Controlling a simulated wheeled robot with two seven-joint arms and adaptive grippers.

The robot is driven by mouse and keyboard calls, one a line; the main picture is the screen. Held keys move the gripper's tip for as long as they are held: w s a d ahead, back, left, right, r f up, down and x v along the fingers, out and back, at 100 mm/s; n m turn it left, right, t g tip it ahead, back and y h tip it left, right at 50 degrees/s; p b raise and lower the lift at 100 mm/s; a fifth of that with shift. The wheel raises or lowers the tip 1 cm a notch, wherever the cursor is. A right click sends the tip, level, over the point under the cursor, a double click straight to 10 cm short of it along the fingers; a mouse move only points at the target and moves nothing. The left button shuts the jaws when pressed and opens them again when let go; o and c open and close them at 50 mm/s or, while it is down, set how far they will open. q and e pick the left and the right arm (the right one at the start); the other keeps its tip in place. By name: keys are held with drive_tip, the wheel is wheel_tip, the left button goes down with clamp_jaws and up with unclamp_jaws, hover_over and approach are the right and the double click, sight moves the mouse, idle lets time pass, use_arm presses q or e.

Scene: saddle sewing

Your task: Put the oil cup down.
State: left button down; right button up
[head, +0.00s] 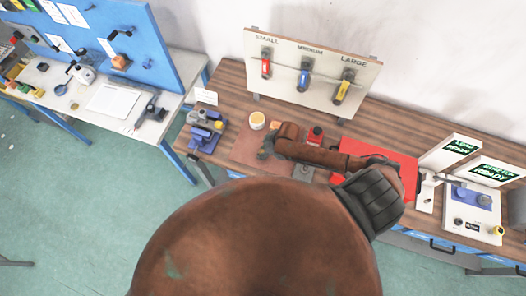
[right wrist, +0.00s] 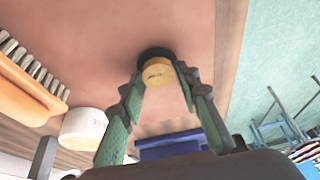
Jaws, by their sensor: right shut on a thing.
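In the right wrist view a small dark oil cup (right wrist: 157,54) with a yellow face sits between the green fingers of my right gripper (right wrist: 160,78). The fingers press on it from both sides. Behind it is the reddish-brown mat (right wrist: 90,40); I cannot tell whether the cup touches it. In the head view my right gripper (head: 264,152) is low over the mat (head: 248,147) on the wooden bench, and the cup is too small to make out. My left gripper is not in view.
A white tub (head: 257,120), also in the right wrist view (right wrist: 84,128), and an orange brush (right wrist: 32,92) are close to the gripper. A blue-based device (head: 206,135) stands left of the mat. A tool board (head: 310,75) stands behind; a red mat (head: 385,160) lies right.

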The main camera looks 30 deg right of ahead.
drive_tip(key=o, duration=1.2)
drive_tip(key=shift+w+f, duration=0.1)
drive_tip(key=shift+f, duration=0.1)
drive_tip(key=shift+o, duration=0.3)
drive_tip(key=shift+r, duration=0.15)
drive_tip(key=shift+d+r, duration=0.1)
drive_tip(key=shift+r, duration=0.25)
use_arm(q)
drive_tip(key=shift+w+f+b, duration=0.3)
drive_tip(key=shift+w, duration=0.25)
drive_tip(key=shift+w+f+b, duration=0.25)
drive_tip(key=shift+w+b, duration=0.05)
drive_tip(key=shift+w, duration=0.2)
use_arm(e)
drive_tip(key=v, duration=1.1)
drive_tip(key=shift+s, duration=0.2)
drive_tip(key=shift+r, duration=0.1)
